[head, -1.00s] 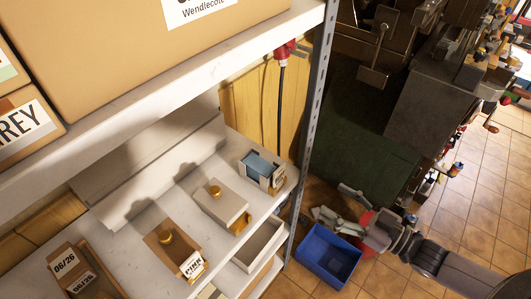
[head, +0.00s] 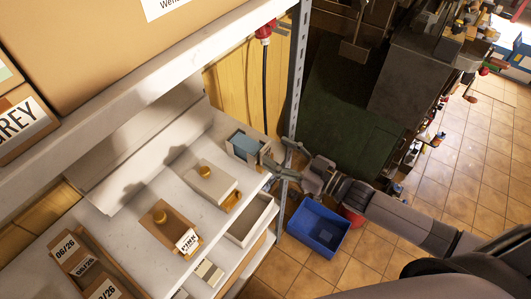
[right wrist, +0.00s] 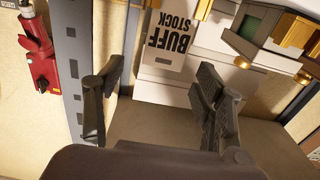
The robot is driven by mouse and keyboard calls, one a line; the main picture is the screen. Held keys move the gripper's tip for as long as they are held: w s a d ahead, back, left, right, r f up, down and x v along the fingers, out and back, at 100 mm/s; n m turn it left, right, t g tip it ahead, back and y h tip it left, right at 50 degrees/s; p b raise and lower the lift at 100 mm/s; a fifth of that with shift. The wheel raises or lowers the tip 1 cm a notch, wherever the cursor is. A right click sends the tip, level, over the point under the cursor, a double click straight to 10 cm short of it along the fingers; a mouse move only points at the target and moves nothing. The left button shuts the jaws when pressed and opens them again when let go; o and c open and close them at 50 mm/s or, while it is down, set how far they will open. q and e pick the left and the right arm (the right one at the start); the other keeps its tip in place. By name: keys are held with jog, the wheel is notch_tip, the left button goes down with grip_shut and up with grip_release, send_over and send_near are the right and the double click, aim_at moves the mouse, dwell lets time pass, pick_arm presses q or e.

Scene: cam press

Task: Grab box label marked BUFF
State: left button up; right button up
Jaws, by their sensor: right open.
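The label marked BUFF STOCK (right wrist: 172,42) shows upside down in the right wrist view, on a pale box front. My right gripper (right wrist: 158,90) is open and empty there, with one finger on either side below the label. The label is beyond the fingertips, apart from them. In the head view my right gripper (head: 281,160) is at the right end of the middle shelf, close beside the box with blue contents (head: 243,147). The BUFF print cannot be read in the head view. My left gripper is not in view.
A metal shelf post (head: 298,65) stands close to my right gripper. Boxes with yellow-topped items (head: 214,187), (head: 163,222) sit to the left on the shelf. A blue bin (head: 318,228) is on the tiled floor below.

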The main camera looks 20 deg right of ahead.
aim_at(267, 146)
jog(key=x, duration=0.1)
jog(key=p+x, duration=0.1)
jog(key=x, duration=0.2)
jog(key=shift+s+a+r, duration=0.1)
jog(key=shift+r, duration=0.2)
jog(key=shift+w+a+f+p, duration=0.1)
jog(key=shift+w+a+p, duration=0.2)
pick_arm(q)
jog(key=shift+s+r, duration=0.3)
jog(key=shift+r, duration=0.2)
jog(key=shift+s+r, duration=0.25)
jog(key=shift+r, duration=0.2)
pick_arm(e)
jog(key=shift+d, duration=0.1)
jog(key=shift+s, duration=0.1)
jog(key=c, duration=0.9)
